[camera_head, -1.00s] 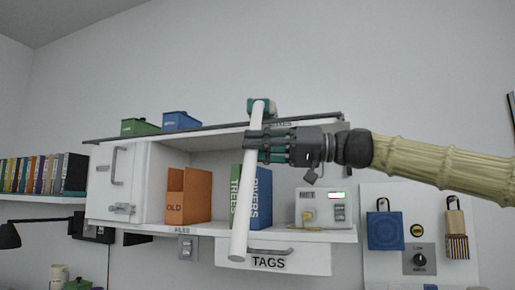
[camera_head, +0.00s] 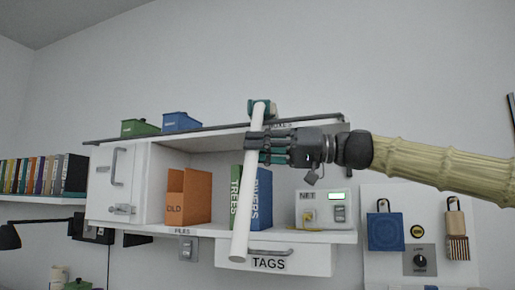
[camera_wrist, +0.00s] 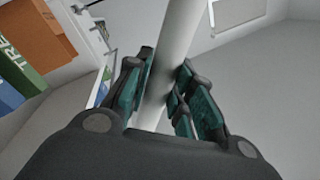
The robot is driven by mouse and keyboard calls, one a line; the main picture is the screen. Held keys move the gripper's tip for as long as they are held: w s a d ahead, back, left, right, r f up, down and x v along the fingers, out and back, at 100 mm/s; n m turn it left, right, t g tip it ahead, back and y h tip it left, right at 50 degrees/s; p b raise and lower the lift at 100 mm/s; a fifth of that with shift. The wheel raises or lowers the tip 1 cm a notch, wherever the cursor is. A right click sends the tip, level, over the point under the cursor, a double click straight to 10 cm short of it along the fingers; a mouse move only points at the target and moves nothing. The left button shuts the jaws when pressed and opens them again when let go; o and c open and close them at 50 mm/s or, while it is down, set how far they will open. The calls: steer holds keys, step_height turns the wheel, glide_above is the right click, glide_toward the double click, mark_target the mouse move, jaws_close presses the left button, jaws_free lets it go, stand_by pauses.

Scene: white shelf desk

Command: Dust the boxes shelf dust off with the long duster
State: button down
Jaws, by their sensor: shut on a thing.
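My gripper (camera_head: 262,147) is shut on the long white handle of the duster (camera_head: 240,228) in the head view. The handle hangs nearly upright, tilted a little, in front of the shelf. A teal and dark head (camera_head: 262,108) shows at the handle's top, near the top board. The boxes shelf (camera_head: 215,131) is the top board of the white unit, its label partly hidden by my gripper. In the wrist view the white handle (camera_wrist: 176,45) runs between the teal finger pads. I cannot make out dust on the board, which I see nearly edge-on.
A green box (camera_head: 140,128) and a blue box (camera_head: 181,122) stand on the top board's left. Below are an orange file (camera_head: 190,197), green and blue books (camera_head: 258,200), a white device (camera_head: 312,212) and the TAGS drawer (camera_head: 290,262). A rail edges the board.

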steer(key=shift+s+a, duration=0.25)
steer(key=shift+s, duration=0.45)
steer(key=shift+w+d, duration=0.3)
steer(key=shift+w, duration=0.55)
steer(key=shift+s, duration=0.1)
steer(key=shift+s+a+b, duration=0.3)
steer(key=shift+s+b, duration=0.05)
steer(key=shift+s, duration=0.4)
steer(key=shift+w+d+p, duration=0.3)
steer(key=shift+w+p, duration=0.15)
steer(key=shift+w, duration=0.45)
steer(key=shift+r, duration=0.2)
